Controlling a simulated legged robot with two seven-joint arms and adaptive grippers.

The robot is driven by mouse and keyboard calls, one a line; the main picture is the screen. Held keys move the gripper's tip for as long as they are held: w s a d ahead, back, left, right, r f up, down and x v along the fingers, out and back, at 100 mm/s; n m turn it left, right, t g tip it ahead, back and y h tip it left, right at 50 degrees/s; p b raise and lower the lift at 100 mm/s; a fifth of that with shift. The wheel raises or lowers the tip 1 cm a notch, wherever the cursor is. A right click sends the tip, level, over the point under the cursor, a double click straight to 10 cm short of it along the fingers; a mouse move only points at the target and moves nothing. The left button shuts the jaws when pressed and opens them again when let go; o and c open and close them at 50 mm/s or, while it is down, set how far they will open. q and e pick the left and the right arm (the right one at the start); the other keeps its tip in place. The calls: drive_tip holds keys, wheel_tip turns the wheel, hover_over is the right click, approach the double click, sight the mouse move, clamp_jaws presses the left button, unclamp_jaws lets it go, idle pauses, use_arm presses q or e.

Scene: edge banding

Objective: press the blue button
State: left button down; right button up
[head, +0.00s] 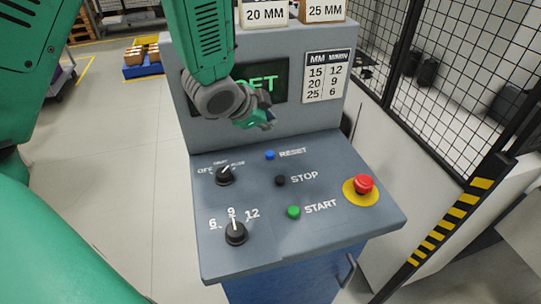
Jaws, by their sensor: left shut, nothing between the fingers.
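The blue button (270,155) sits near the top of the sloped grey control panel (330,235), just left of the word RESET. My left gripper (268,124) is shut and empty. In the picture it appears just above the blue button, in front of the screen, and apart from the button. The blue button is in plain view. My right gripper is not in view.
Nearby on the panel are a black STOP button (280,180), a green START button (293,212), a red emergency button (363,184) and two black knobs (225,175). A screen (270,82) stands behind. A black mesh fence (450,90) is at the right.

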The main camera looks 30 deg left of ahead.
sight(269, 154)
use_arm(q)
wheel_tip(269, 154, down, 6)
drive_tip(key=b, duration=0.5)
drive_tip(key=shift+d+f, duration=0.1)
drive_tip(key=shift+d, duration=0.05)
drive_tip(key=shift+f, duration=0.35)
drive_tip(key=shift+s+f+b, duration=0.1)
drive_tip(key=shift+f+b, duration=0.05)
drive_tip(key=shift+b, duration=0.2)
idle(0.4)
drive_tip(key=shift+f, duration=0.3)
drive_tip(key=shift+f+b, duration=0.45)
drive_tip(key=shift+f, duration=0.05)
idle(0.6)
drive_tip(key=shift+r, duration=0.15)
drive_tip(key=shift+s+r+p, duration=0.1)
drive_tip(key=shift+r+p, duration=0.7)
drive_tip(key=shift+p, duration=0.05)
